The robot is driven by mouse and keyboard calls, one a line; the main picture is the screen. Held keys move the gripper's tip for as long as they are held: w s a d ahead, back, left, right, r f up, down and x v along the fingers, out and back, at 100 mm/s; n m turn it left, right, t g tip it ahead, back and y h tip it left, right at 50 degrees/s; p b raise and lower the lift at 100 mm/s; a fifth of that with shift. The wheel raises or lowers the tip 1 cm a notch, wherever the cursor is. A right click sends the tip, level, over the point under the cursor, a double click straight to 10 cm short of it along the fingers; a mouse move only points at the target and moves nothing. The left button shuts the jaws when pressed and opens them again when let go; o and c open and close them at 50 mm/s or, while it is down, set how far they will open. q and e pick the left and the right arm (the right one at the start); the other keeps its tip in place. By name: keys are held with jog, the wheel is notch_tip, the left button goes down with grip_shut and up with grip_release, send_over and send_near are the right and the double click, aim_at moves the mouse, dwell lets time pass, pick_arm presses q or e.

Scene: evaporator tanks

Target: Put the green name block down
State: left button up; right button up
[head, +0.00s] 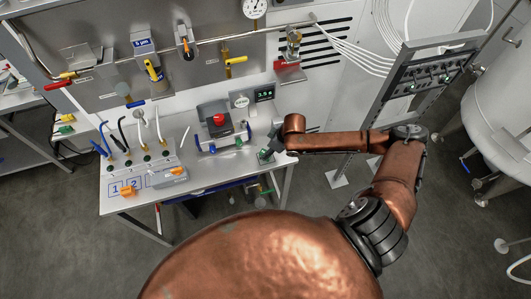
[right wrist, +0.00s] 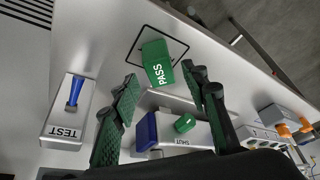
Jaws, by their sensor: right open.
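The green name block (right wrist: 157,62), marked PASS in white, sits on the grey bench top within a black outlined square (right wrist: 174,36), turned a little against the outline. In the head view the square's spot at the bench's right front corner is small and partly hidden by my gripper. My right gripper (right wrist: 160,75) is open, its two green-padded fingers apart with the block just beyond and between their tips. In the head view my right gripper (head: 270,148) is over that corner. My left gripper is not in view.
Close to the fingers are a fixture marked SHUT (right wrist: 184,140) with a green knob and blue end, and a TEST box (right wrist: 65,115) with a blue lever. A red button (head: 219,120) stands farther back. The bench edge drops to the floor right beside the square.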

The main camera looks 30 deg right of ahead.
jog(key=v, duration=0.9)
jog(key=shift+f, duration=0.1)
